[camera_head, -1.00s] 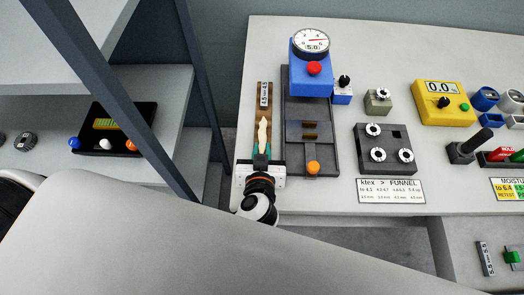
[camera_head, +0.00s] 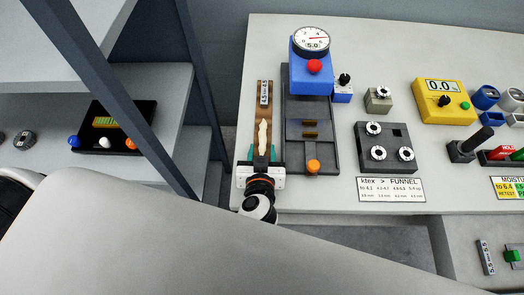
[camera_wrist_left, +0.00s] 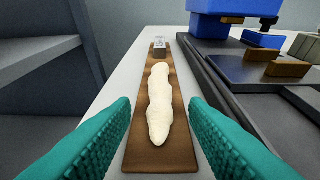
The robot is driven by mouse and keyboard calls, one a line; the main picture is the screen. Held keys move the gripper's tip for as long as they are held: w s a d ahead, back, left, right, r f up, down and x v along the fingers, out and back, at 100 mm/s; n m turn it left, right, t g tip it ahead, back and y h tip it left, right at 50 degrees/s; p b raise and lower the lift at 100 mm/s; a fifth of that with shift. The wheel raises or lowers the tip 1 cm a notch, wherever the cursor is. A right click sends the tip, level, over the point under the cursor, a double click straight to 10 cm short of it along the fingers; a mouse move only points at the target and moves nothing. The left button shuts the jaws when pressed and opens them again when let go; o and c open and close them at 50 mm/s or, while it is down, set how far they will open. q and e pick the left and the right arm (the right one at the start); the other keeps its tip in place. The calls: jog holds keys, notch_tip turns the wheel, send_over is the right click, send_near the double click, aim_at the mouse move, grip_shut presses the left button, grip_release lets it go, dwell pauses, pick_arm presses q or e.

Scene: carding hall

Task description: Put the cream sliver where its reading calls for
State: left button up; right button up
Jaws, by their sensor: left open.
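The cream sliver (camera_head: 263,134) lies lengthwise on a narrow brown board (camera_head: 258,97) at the table's left edge. It also shows in the left wrist view (camera_wrist_left: 160,100). A small label block reading about 4.5 (camera_head: 264,92) stands at the board's far end. My left gripper (camera_head: 261,162) is at the near end of the board. Its teal fingers (camera_wrist_left: 160,135) are open, one on each side of the sliver's near end, touching nothing that I can see. The blue gauge device (camera_head: 312,80) has a dial showing 5.0. My right gripper is not in view.
A dark track with an orange knob (camera_head: 313,166) lies just right of the board. A dark block holding several white funnel rings (camera_head: 390,164) and a "ktex > FUNNEL" card (camera_head: 391,190) are further right. A yellow meter (camera_head: 443,114) reads 0.0. A black tray (camera_head: 115,142) sits on the left shelf.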

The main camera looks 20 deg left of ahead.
pick_arm(q)
jog(key=shift+s+d+r, duration=0.1)
jog(key=shift+s+r, duration=0.05)
jog(key=shift+s, duration=0.15)
jog(key=b+v, duration=0.3)
jog(key=v, duration=0.7)
jog(key=shift+s+r, duration=0.15)
jog(key=shift+s, duration=0.1)
jog(key=shift+s+d+r, duration=0.15)
jog(key=shift+s+r, duration=0.1)
jog(key=shift+s, duration=0.1)
jog(key=shift+f, duration=0.1)
